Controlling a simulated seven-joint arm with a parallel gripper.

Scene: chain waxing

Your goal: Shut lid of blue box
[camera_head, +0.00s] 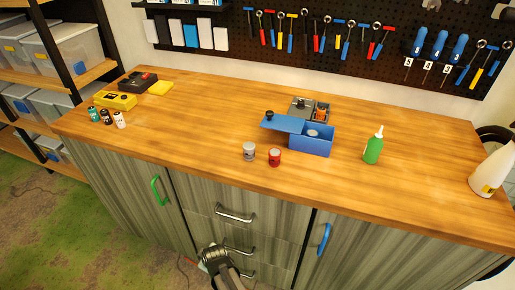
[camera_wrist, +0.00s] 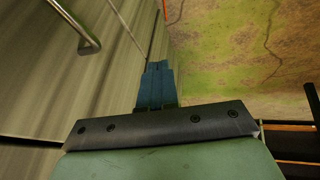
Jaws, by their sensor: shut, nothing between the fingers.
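The blue box (camera_head: 312,146) stands on the wooden worktop, right of the middle in the head view. Its blue lid (camera_head: 283,123) with a dark round knob is shifted to the left, so the box is partly open. Something pale and round shows inside the box. My gripper (camera_head: 212,250) is low in front of the cabinet drawers, well below and left of the box. In the wrist view my gripper's blue fingers (camera_wrist: 157,82) are together and empty, with the cabinet front beside them.
A grey can (camera_head: 249,152) and a red can (camera_head: 274,158) stand in front of the box. A green bottle (camera_head: 373,146) is to its right. A grey box (camera_head: 303,106) is behind it. Drawer handles (camera_head: 234,215) stick out near my gripper. The worktop's left-middle is clear.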

